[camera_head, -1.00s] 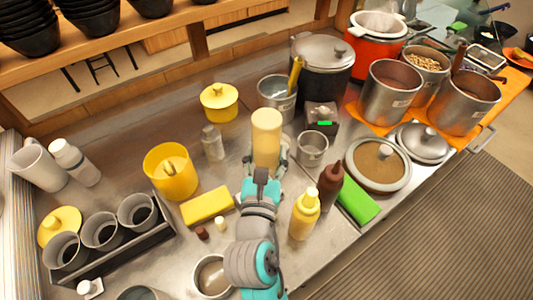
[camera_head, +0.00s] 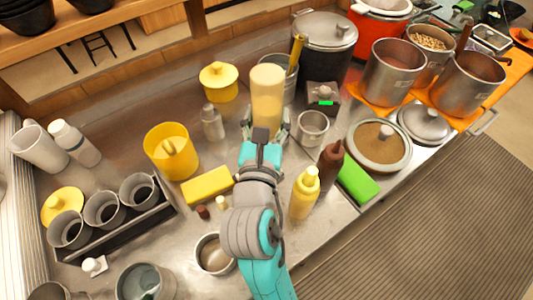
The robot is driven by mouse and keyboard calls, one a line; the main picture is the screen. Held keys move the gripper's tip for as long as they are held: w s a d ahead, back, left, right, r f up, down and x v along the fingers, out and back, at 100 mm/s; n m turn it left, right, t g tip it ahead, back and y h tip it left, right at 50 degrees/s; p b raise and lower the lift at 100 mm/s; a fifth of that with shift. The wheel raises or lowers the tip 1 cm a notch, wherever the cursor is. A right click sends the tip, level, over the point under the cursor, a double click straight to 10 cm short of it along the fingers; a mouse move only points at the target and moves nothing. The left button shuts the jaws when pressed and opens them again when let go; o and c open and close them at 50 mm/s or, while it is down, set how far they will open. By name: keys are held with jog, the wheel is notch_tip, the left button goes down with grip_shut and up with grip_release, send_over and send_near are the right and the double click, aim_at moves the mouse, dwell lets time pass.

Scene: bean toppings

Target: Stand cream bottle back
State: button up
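The cream bottle (camera_head: 267,92), a pale cream-yellow cylinder, stands roughly upright between the fingers of my gripper (camera_head: 266,122) near the middle of the counter. My gripper is shut on its lower part. The fingers hide part of its base, so I cannot tell whether it touches the counter. The bottle partly covers a metal pot with a yellow handle behind it. A yellow squeeze bottle (camera_head: 304,193) and a brown squeeze bottle (camera_head: 329,164) stand to the right of my arm.
A clear shaker (camera_head: 212,123) stands left of the bottle. A small metal cup (camera_head: 312,128) and a dark box (camera_head: 323,98) stand to its right. A large black pot (camera_head: 323,50) is behind. A yellow block (camera_head: 206,186) lies left of my arm.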

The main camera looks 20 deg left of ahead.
aim_at(271, 74)
jog(key=m, duration=0.1)
jog(key=w+r+m, duration=0.1)
jog(key=m, duration=0.2)
jog(key=shift+w+a+r, duration=0.2)
jog(key=shift+a+r, duration=0.05)
jog(key=w+r+m, duration=0.1)
jog(key=m, duration=0.9)
jog(key=w+a+r+m, duration=0.1)
jog(key=w+r+m, duration=0.1)
jog(key=m, duration=0.9)
jog(key=w+r+m, duration=0.1)
jog(key=m, duration=1)
jog(key=shift+w+a+r, duration=0.15)
jog(key=shift+a+r, duration=0.05)
jog(key=shift+r, duration=0.1)
